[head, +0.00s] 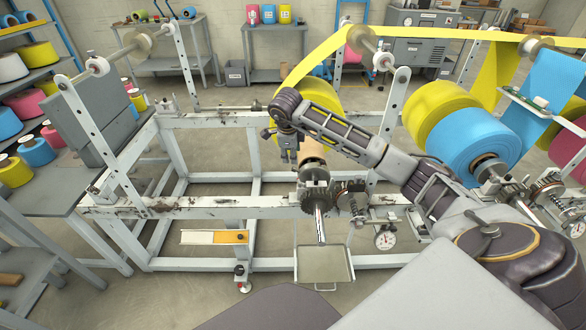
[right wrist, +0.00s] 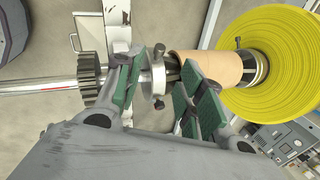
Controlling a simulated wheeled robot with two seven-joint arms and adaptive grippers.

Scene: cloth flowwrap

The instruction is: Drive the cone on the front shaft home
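The front shaft (head: 320,222) points toward me, with a toothed gear (head: 315,186) on it; the gear also shows in the right wrist view (right wrist: 90,78). In that view the cone's metal collar (right wrist: 154,76) carries small knobs. Its dark tapered ribs (right wrist: 173,70) point at the tan core (right wrist: 212,69), and part of them shows between collar and core. My right gripper (right wrist: 163,92) is open, with its green-padded fingers on either side of the collar. The left finger is close to the collar; I cannot tell if it touches. My left gripper is out of view.
A yellow roll (right wrist: 275,72) stands beyond the core. The white frame (head: 230,205) surrounds the shaft. A dial gauge (head: 385,238) hangs at right, and a grey tray (head: 324,265) lies below the shaft end. Yellow and blue rolls (head: 470,140) fill the right side.

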